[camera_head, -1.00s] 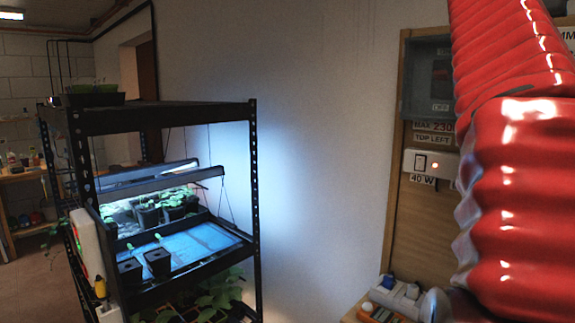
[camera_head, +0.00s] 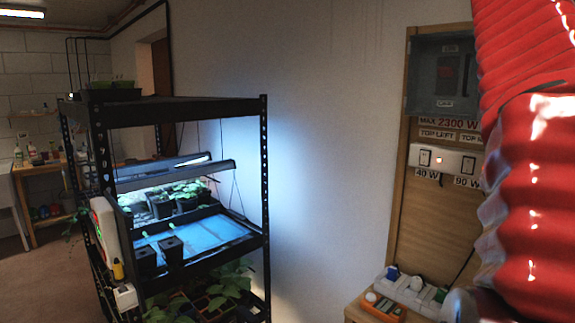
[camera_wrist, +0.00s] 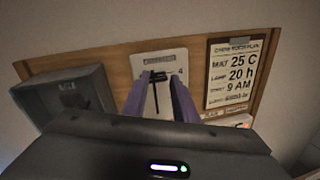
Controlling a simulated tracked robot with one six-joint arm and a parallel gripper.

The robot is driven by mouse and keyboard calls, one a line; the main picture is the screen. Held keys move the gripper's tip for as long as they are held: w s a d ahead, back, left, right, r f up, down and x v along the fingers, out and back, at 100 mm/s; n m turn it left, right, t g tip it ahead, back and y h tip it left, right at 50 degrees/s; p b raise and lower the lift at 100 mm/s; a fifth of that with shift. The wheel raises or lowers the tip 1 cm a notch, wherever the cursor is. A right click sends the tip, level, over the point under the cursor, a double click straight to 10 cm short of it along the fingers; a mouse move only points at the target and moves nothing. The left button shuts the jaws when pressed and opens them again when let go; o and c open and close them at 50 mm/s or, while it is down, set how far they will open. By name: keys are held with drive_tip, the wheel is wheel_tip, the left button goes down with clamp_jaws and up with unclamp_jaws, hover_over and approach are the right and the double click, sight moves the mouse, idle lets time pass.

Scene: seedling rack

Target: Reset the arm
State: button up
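My gripper (camera_wrist: 159,80) shows in the wrist view, with two purple fingers standing apart in front of a wooden board. A small dark piece shows in the gap between the fingertips, over a white plate (camera_wrist: 158,64) on the board; I cannot tell whether it touches them. I see nothing clearly gripped. In the head view my arm (camera_head: 530,190), in a red ribbed sleeve, fills the right edge and hides part of the board. My gripper is out of that view.
The wooden board (camera_head: 397,220) carries a grey box (camera_head: 440,65) and a lit switch panel (camera_head: 438,160). Below are plugs on a power strip (camera_head: 405,292). A black shelf rack (camera_head: 190,110) with seedlings stands left. A printed card (camera_wrist: 240,72) hangs right in the wrist view.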

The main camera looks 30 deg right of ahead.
drive_tip(key=w+f+m+y, duration=0.45)
drive_tip(key=f+m, duration=0.45)
drive_tip(key=f, duration=0.6)
drive_tip(key=w+a+f+m+t+y, duration=0.1)
drive_tip(key=w+a+f+m+y, duration=0.25)
drive_tip(key=f, duration=0.55)
drive_tip(key=w+a+f+m+t+y, duration=0.1)
drive_tip(key=w+a+f+m+t, duration=0.2)
drive_tip(key=a+f, duration=0.5)
drive_tip(key=w+a+f+m+g+y, duration=0.15)
drive_tip(key=a+f+m+y, duration=0.3)
drive_tip(key=a+f, duration=1.4)
drive_tip(key=s+a+f+n+y, duration=0.1)
drive_tip(key=s+a+f, duration=0.1)
drive_tip(key=a, duration=0.4)
drive_tip(key=s+a+f+n+y, duration=0.1)
drive_tip(key=s+a+f+y, duration=0.1)
drive_tip(key=a+f, duration=0.3)
drive_tip(key=s+a+f+n+y, duration=0.1)
drive_tip(key=s+a+f, duration=0.1)
drive_tip(key=a, duration=0.7)
drive_tip(key=shift+s+a+f, duration=0.15)
drive_tip(key=shift+s+f, duration=0.1)
drive_tip(key=shift+f, duration=0.5)
